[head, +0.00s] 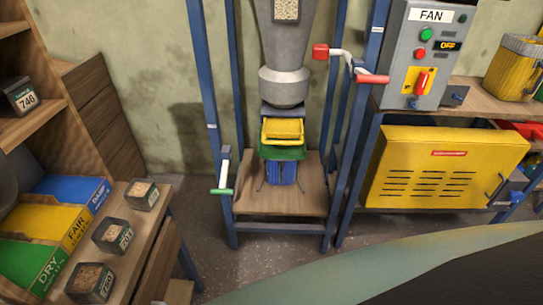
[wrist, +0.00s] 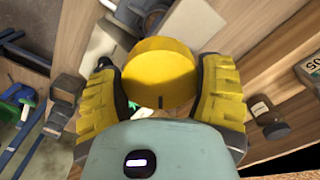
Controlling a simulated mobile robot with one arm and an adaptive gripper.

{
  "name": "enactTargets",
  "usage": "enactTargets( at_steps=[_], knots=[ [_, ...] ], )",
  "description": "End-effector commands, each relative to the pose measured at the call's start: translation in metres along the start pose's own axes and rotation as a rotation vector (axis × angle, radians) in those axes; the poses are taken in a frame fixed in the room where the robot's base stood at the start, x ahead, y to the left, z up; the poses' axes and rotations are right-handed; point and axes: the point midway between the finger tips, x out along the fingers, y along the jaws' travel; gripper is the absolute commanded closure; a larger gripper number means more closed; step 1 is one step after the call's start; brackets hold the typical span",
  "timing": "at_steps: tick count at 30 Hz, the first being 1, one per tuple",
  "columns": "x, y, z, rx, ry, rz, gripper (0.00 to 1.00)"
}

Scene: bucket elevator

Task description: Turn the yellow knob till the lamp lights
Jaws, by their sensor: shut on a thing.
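The yellow knob (wrist: 160,72) is a round disc in the middle of the wrist view, with a small dark mark near its lower edge. My gripper (wrist: 160,80) has its two yellow ribbed fingers closed on the knob, one on each side. The knob's mounting behind it is mostly hidden. In the head view neither my gripper nor this knob can be made out. I cannot tell which lamp belongs to the knob, and no lit lamp is clear in either view.
In the head view, a blue frame (head: 208,95) holds a grey hopper (head: 285,85) above yellow and green trays. A grey FAN box (head: 405,70) stands on the right bench above a yellow cabinet (head: 440,165). Sample boxes (head: 112,235) stand on the left shelf.

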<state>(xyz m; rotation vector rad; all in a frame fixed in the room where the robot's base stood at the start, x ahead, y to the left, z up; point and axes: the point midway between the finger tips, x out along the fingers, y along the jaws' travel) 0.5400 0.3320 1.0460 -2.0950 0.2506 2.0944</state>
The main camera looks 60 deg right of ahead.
Motion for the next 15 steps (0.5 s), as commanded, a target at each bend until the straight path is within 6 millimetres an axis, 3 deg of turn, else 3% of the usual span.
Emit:
enactTargets(
  at_steps=[15],
  knots=[
    [0.0001, -0.0002, 0.0007, 0.05, 0.0, 0.001, 0.66]
  ],
)
